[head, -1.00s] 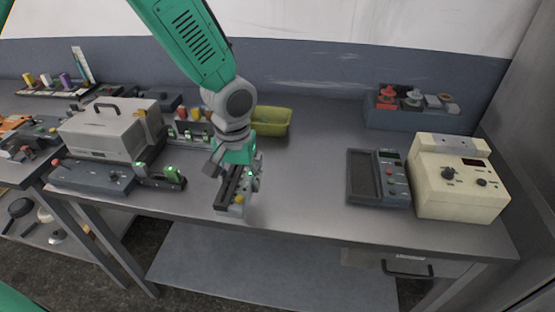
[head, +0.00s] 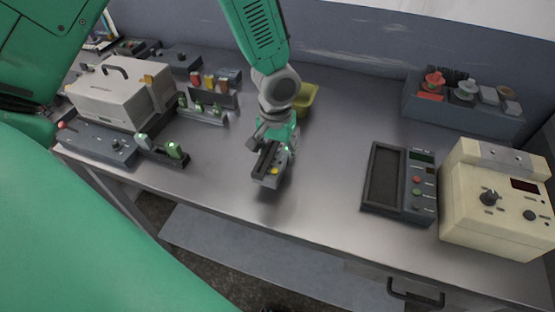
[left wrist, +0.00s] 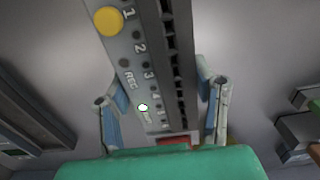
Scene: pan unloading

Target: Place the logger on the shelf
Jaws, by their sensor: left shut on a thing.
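The logger (head: 268,168) is a dark grey, narrow box with a yellow button at its near end. My left gripper (head: 276,146) is shut on it and holds it over the front half of the metal bench. The lower shelf (head: 270,258), a bare grey-blue board, lies under the bench. My right gripper is not in view.
A grey case (head: 121,92) and several small devices stand on the left. A yellow-green bin (head: 307,94) is behind my gripper. A dark meter (head: 400,185) and a cream box (head: 495,205) are on the right. The bench middle is clear; its front edge overhangs the shelf.

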